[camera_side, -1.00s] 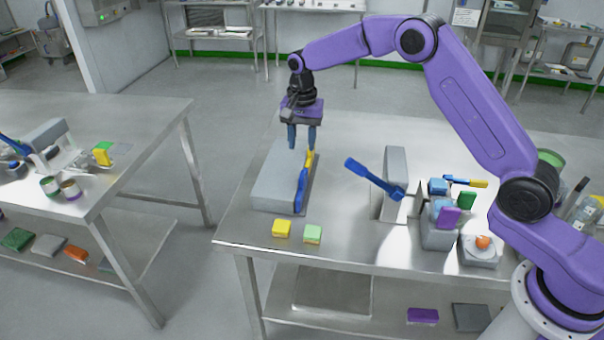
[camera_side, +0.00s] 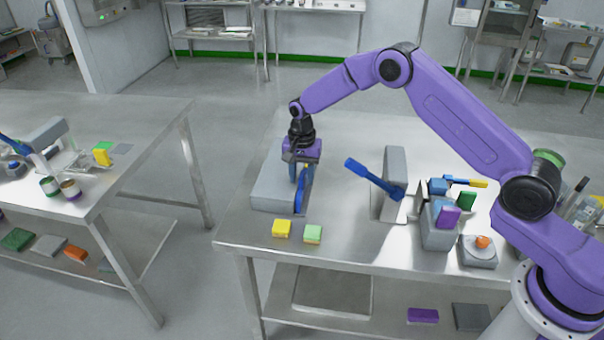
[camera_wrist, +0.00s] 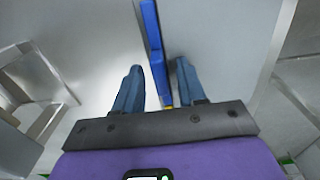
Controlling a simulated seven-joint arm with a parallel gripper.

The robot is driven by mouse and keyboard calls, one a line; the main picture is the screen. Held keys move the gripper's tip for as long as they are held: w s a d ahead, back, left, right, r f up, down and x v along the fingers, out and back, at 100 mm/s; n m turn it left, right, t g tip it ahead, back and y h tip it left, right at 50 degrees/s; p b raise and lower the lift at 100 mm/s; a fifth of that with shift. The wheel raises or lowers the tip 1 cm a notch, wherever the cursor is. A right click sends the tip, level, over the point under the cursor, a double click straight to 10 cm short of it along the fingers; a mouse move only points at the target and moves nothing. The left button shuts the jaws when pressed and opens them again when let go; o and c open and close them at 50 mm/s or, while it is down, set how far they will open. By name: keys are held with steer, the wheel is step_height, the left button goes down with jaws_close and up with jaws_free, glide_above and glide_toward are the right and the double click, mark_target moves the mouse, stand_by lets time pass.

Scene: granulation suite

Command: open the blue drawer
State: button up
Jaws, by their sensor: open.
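The drawer unit is a low grey box (camera_side: 272,189) on the steel table, with a blue drawer front (camera_side: 299,201) on its right side. My gripper (camera_side: 298,176) is lowered at the blue front, pointing down. In the wrist view, my gripper (camera_wrist: 158,68) is open, with one finger on each side of the blue strip (camera_wrist: 152,40). Whether either finger touches is not clear.
A yellow block (camera_side: 281,228) and a green block (camera_side: 312,234) lie in front of the box. A grey stand with a blue lever (camera_side: 371,177) is to the right, then a grey holder (camera_side: 438,236) with coloured pieces. The table between box and lever is clear.

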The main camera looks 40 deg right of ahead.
jaws_close()
steer(key=s+d, duration=0.6)
steer(key=shift+s+d+f, duration=0.1)
steer(key=shift+s+d, duration=0.1)
steer(key=shift+s, duration=0.05)
jaws_free()
steer(key=shift+w+a, duration=0.1)
